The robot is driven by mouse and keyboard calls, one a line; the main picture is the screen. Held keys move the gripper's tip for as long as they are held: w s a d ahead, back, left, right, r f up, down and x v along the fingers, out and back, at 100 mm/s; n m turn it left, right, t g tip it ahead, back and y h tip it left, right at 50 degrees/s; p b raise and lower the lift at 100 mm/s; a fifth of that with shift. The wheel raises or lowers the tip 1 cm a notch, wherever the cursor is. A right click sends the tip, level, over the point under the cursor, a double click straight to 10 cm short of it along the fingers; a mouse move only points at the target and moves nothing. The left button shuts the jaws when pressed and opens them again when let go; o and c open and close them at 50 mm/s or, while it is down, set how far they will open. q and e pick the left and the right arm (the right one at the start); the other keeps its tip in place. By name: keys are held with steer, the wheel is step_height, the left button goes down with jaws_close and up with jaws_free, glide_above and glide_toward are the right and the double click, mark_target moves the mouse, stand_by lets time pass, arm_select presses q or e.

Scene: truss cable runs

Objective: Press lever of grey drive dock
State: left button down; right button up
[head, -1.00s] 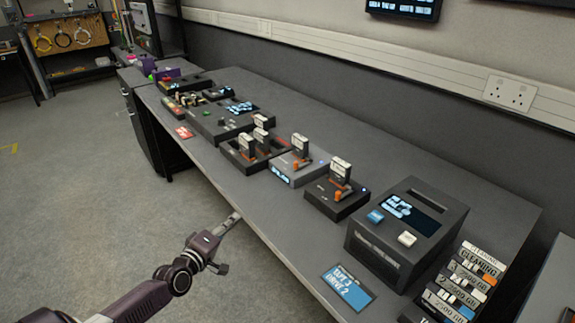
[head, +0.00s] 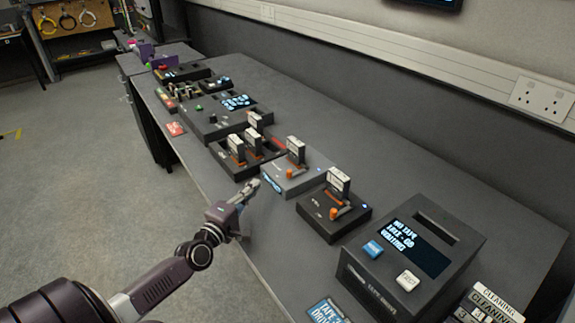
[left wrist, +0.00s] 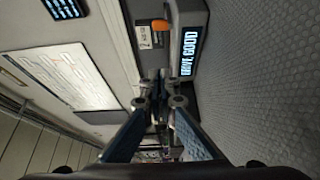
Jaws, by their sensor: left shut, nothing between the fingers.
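The grey drive dock (head: 310,178) stands mid-table, with a drive (head: 296,148) upright in it and an orange lever (head: 292,171) at the drive's foot. In the left wrist view the dock (left wrist: 193,20) is at the top, with its lit screen (left wrist: 188,53) reading "DRIVE GOOD" and its orange lever (left wrist: 160,25) beside it. My left gripper (head: 253,186) is shut and empty just left of the dock, near the table's front edge. Its fingertips (left wrist: 158,88) appear below the lever in the wrist view, apart from it. My right gripper is not in view.
A black dock (head: 335,220) with a drive and orange lever stands to the right. A black rack (head: 238,168) with several drives stands to the left. A large black tape unit (head: 410,270) is at the front right. Bare table (head: 420,180) lies behind the docks.

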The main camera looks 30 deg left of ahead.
mark_target(280, 181)
arm_select(q)
steer(key=shift+w+f, duration=0.1)
steer(key=shift+w, duration=0.2)
steer(key=shift+s, duration=0.25)
steer(key=shift+r, duration=0.2)
steer(key=shift+w, duration=0.1)
steer(key=w, duration=0.6)
steer(key=w+a, duration=0.1)
steer(key=w, duration=0.2)
steer(key=shift+w+b, duration=0.2)
steer(key=shift+b, duration=0.2)
steer(key=d+p, duration=0.2)
steer(key=d, duration=0.1)
steer(key=shift+s+d+r+p, duration=0.1)
steer(key=shift+s+d+p, duration=0.15)
steer(key=shift+p, duration=0.1)
steer(key=shift+d, duration=0.2)
steer(key=shift+f, duration=0.2)
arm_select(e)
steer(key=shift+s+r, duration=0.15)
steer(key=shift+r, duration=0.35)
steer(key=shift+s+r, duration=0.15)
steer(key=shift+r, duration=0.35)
